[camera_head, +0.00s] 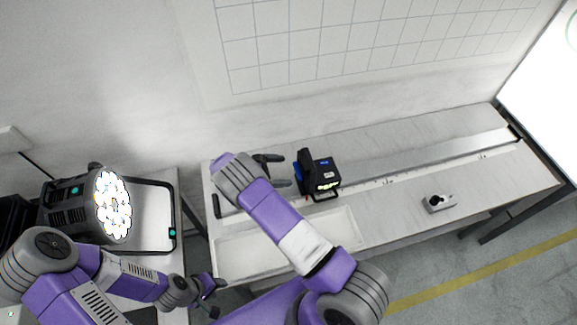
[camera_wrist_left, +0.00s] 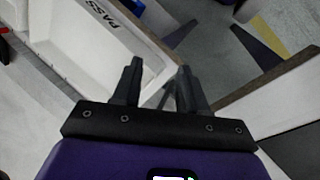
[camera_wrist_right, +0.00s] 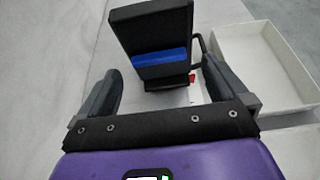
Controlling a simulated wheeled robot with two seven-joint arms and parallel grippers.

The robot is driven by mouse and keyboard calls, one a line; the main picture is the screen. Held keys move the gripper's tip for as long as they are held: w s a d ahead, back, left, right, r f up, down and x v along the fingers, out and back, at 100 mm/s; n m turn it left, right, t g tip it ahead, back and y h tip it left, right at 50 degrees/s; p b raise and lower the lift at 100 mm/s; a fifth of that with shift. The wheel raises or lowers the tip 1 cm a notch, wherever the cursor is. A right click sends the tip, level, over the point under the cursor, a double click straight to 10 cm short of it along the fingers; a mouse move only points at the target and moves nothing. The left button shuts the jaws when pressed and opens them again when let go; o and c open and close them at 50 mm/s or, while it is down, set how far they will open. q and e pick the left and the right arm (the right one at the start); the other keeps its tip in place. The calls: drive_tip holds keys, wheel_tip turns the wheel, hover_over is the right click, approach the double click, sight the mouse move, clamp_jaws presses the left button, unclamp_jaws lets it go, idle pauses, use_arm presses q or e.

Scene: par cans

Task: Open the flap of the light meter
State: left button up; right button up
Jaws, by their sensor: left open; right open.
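A dark boxy device (camera_head: 325,171) with blue marks, a pale spotted lower face and an upright black panel stands on the bench. The right wrist view shows the black panel (camera_wrist_right: 150,25) with a blue strip. A small grey box (camera_head: 438,205) with a black knob sits further right. I cannot tell surely which is the light meter, nor make out its flap. My right gripper (camera_head: 277,170) is open and empty, left of the dark device, which lies ahead between its fingers, apparently apart. My left gripper (camera_wrist_left: 160,65) is open and empty, low near the bench's left end.
A white tray (camera_head: 235,262) marked PASS (camera_wrist_left: 103,17) lies at the bench's front left. A large par can (camera_head: 78,207) with a lit face stands on a black-rimmed tray (camera_head: 172,205) at left. The bench (camera_head: 390,225) is clear between device and grey box.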

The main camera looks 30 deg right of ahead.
sight(296, 170)
drive_tip(key=shift+p+x, duration=0.3)
drive_tip(key=shift+x, duration=1.65)
drive_tip(key=shift+w+f, duration=0.15)
